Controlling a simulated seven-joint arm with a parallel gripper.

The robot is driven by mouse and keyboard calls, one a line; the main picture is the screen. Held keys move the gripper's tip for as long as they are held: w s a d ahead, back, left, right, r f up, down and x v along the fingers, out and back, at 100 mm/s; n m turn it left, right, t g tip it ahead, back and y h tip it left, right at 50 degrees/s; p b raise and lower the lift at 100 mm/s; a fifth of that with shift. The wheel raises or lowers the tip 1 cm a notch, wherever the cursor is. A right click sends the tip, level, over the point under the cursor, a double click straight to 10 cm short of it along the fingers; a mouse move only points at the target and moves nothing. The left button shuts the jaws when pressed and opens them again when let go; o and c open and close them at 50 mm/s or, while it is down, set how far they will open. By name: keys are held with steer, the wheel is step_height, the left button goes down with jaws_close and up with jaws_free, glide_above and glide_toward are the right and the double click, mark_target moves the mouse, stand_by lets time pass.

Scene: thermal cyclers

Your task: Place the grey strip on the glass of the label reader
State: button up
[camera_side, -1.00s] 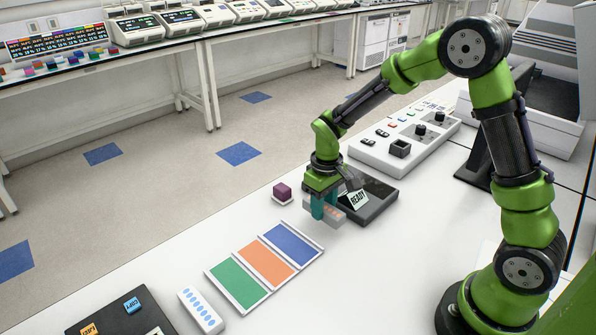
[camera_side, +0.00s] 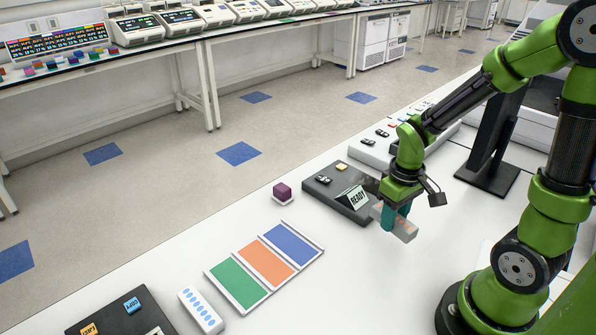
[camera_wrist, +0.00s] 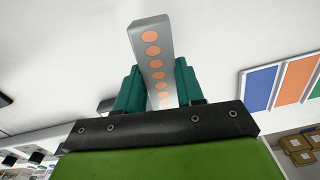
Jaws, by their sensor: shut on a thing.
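The grey strip (camera_side: 406,232), with a row of orange dots, is held between the teal fingers of my gripper (camera_side: 395,214). It also shows in the wrist view (camera_wrist: 149,34), sticking out past the fingers (camera_wrist: 160,90). The label reader (camera_side: 325,192) is a dark flat box with a small tilted sign (camera_side: 358,198) reading READY. My gripper and the strip are at the reader's right end, in front of it in the side view. The gap between strip and table is hard to judge. The reader's dark glass (camera_side: 371,184) is partly hidden behind my gripper.
A purple cube (camera_side: 282,191) sits on a small white base left of the reader. A tray with green, orange and blue panels (camera_side: 240,284) and a blue-dotted strip (camera_side: 200,310) lie nearer. A white control panel (camera_side: 370,152) stands behind. The table right of the tray is clear.

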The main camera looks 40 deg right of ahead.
steer(key=d+r, duration=0.2)
steer(key=d, duration=0.4)
steer(key=n, duration=0.2)
glide_above(371, 185)
steer(key=shift+s+f, duration=0.15)
steer(key=shift+f, duration=2.25)
steer(key=shift+f, duration=0.2)
steer(key=o, duration=1)
steer(key=shift+o, duration=0.2)
